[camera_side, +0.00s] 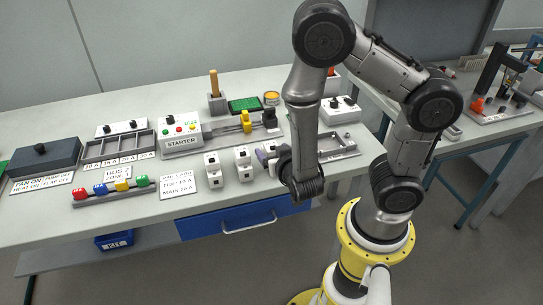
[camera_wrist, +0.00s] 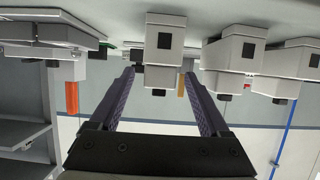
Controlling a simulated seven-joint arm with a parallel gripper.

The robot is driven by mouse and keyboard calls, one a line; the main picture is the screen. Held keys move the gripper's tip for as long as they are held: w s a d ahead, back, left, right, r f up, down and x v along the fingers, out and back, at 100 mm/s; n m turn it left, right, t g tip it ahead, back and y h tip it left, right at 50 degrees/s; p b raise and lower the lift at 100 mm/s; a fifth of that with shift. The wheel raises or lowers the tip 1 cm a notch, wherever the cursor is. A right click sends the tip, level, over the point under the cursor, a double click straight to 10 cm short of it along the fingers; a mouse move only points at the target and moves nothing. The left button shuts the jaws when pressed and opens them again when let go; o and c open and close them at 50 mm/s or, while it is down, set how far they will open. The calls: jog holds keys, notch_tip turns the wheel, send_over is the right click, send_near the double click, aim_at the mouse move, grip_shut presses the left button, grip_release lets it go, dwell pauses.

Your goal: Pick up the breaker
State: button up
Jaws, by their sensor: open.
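Several white breakers stand in a row near the table's front edge. In the side view, one breaker (camera_side: 213,170) is at the left and another breaker (camera_side: 243,163) is to its right. My gripper (camera_side: 264,155) is at the right end of this row, low over the table and partly hidden by my arm. In the wrist view, my gripper (camera_wrist: 158,76) is open, with a dark purple finger on each side. A white breaker (camera_wrist: 164,45) shows between the fingertips; I cannot tell if they touch it. More breakers (camera_wrist: 235,50) show to its right.
A starter box (camera_side: 181,136), a compartment tray (camera_side: 117,148) and a rail of coloured blocks (camera_side: 113,190) lie to the left on the table (camera_side: 60,222). A metal tray (camera_side: 338,146) is right of my gripper. A blue drawer (camera_side: 225,219) is below the table's front edge.

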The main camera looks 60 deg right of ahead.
aim_at(268, 146)
jog(key=shift+x, duration=2.5)
grip_shut()
